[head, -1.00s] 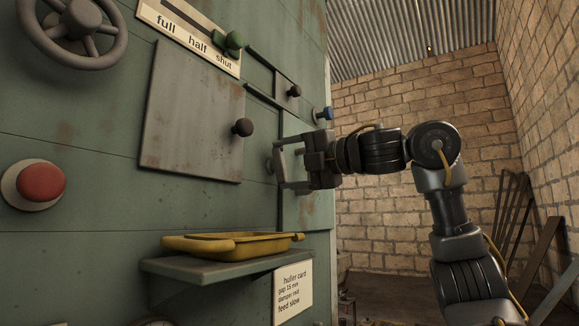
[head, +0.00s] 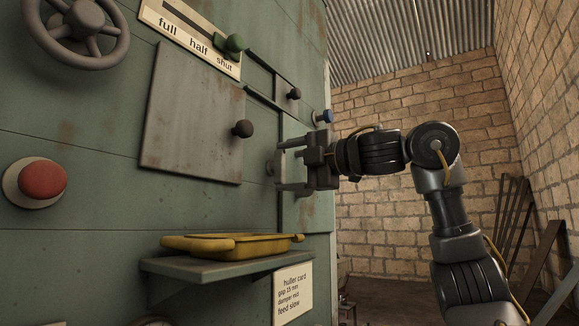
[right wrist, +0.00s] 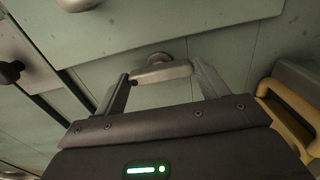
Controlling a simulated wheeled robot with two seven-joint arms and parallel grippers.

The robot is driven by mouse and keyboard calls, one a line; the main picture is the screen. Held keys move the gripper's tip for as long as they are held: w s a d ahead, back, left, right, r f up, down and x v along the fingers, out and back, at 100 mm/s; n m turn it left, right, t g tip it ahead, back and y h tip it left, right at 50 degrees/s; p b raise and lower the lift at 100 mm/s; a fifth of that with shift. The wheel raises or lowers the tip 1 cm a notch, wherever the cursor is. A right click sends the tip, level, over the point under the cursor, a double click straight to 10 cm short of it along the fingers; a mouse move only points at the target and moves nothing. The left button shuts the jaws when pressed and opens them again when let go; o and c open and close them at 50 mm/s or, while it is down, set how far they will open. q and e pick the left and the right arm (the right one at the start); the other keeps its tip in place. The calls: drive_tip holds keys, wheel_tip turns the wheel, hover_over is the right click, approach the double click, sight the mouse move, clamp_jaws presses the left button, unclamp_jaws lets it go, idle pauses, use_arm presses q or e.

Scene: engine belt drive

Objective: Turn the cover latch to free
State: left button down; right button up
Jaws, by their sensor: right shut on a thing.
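The cover latch (right wrist: 162,72) is a grey bar on a round pivot against the green machine face in the right wrist view. It lies crosswise between the two fingers of my right gripper (head: 281,165), which is shut on it. In the head view the latch (head: 271,167) is small and partly hidden by the fingers, at the right part of the green panel. The fingers point left at the panel, one above the other. My left gripper is not in view.
A grey cover plate with a dark knob (head: 242,129) is left of the gripper. A yellow tray (head: 232,243) sits on a shelf (head: 215,266) below.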

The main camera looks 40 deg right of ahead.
drive_tip(key=shift+r, duration=0.1)
drive_tip(key=o, duration=1)
drive_tip(key=shift+b+v, duration=1.75)
drive_tip(key=shift+v, duration=3.65)
drive_tip(key=shift+d, duration=0.1)
